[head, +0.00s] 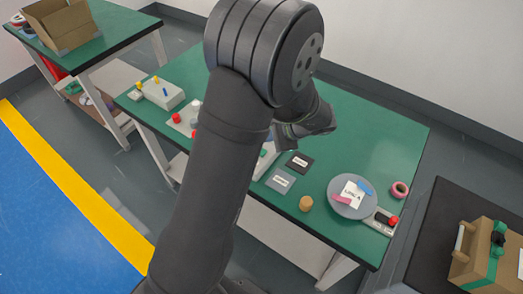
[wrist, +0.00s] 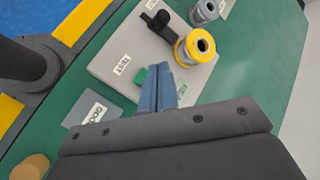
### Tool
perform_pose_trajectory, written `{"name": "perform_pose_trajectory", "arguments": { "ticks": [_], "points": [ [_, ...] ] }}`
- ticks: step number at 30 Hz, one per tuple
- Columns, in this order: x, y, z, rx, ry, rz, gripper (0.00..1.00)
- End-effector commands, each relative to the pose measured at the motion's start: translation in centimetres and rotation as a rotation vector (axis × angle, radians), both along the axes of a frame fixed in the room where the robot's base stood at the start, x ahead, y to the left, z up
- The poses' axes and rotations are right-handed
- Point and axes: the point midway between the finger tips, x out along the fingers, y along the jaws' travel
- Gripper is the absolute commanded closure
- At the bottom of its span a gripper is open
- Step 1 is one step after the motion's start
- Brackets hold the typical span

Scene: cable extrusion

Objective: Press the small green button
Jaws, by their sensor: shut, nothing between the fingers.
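The small green button (wrist: 140,76) shows in the wrist view on a light grey panel (wrist: 105,66). My gripper (wrist: 158,72) is shut and empty, with its bluish fingertips just right of the button and over the panel. The fingers hide part of the button's right side, and I cannot tell whether they touch it. In the head view my arm covers most of the panel, and the button cannot be made out.
A black lever (wrist: 160,24) and a yellow-ringed cylinder (wrist: 195,47) stand on the panel beyond the fingers. A grey label plate (wrist: 92,112) and a wooden cylinder (wrist: 31,166) sit nearby. A round grey disc (head: 341,207) lies on the green table (head: 385,137).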

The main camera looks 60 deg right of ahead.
Motion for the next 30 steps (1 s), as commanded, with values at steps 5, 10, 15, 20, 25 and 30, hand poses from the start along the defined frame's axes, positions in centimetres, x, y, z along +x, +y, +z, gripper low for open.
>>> {"name": "perform_pose_trajectory", "arguments": {
  "ticks": [5,10,15,20,25,30],
  "points": [
    [0.0,0.0,-1.9,0.001,-0.001,-0.001,1.00],
    [0.0,0.0,-2.8,0.000,-0.001,-0.001,1.00],
    [0.0,0.0,-2.9,0.000,-0.001,-0.001,1.00],
    [0.0,0.0,-2.9,0.000,0.000,0.000,1.00],
    [0.0,0.0,-2.9,0.000,-0.001,-0.001,1.00],
    [0.0,0.0,-2.9,0.000,-0.001,-0.001,1.00]
  ]
}}
